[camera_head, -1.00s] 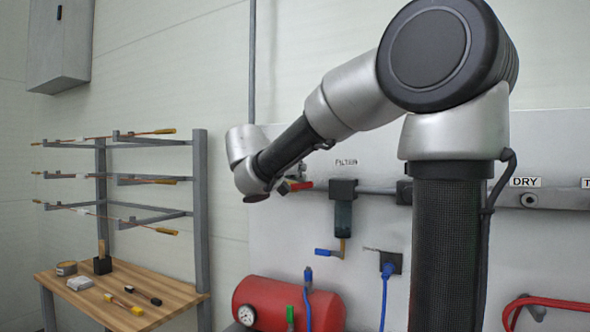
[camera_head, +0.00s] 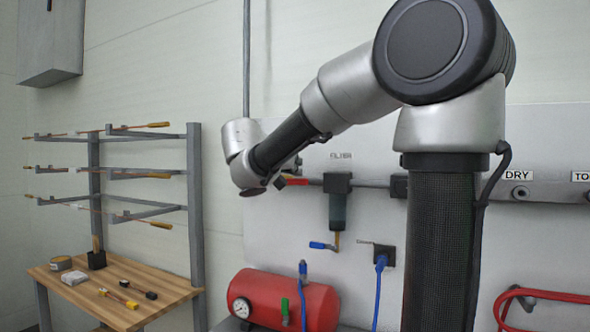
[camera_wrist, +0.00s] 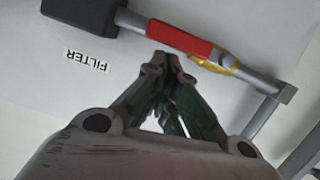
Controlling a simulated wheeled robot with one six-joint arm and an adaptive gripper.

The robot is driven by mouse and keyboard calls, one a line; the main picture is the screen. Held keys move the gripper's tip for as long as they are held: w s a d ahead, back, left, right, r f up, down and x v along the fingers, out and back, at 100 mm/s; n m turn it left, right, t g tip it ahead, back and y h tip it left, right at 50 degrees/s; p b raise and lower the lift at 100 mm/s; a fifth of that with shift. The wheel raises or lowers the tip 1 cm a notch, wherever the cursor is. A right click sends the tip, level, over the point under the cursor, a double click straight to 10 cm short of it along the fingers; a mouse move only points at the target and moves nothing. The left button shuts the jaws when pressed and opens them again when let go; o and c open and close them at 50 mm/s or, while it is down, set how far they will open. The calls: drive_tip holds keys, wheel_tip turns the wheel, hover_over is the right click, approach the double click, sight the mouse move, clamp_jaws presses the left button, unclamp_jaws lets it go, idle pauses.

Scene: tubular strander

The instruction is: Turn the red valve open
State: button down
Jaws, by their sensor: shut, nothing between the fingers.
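The red valve handle (camera_wrist: 180,39) is a flat red lever lying along the grey pipe, with a brass-coloured valve body (camera_wrist: 214,64) at one end. In the head view the red handle (camera_head: 297,181) shows just right of my wrist, left of the filter. My gripper (camera_wrist: 168,62) is shut and empty. In the wrist view its fingertips are just below the handle's edge; I cannot tell whether they touch it. In the head view my wrist hides most of the gripper and the valve body.
The filter (camera_head: 338,210) hangs from the pipe, with a blue lever (camera_head: 320,246) below. A red tank (camera_head: 270,298) with a gauge stands under it. A blue hose (camera_head: 379,290) hangs from a wall socket. A wooden bench (camera_head: 150,292) with rod racks stands left.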

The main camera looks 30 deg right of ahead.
drive_tip(key=s+a+r+n, duration=0.1)
drive_tip(key=s+a+r, duration=0.45)
drive_tip(key=a, duration=0.25)
drive_tip(key=s+f+n+g+y, duration=0.25)
drive_tip(key=f+n, duration=0.25)
drive_tip(key=f, duration=0.3)
drive_tip(key=s+f+n+g+y, duration=0.1)
drive_tip(key=s+f+n+y, duration=0.3)
drive_tip(key=f, duration=0.5)
drive_tip(key=s+f+y, duration=0.6)
drive_tip(key=s+f, duration=0.5)
drive_tip(key=s, duration=0.5)
drive_tip(key=shift+s+d, duration=0.3)
drive_tip(key=shift+d, duration=0.05)
drive_tip(key=shift+f, duration=0.1)
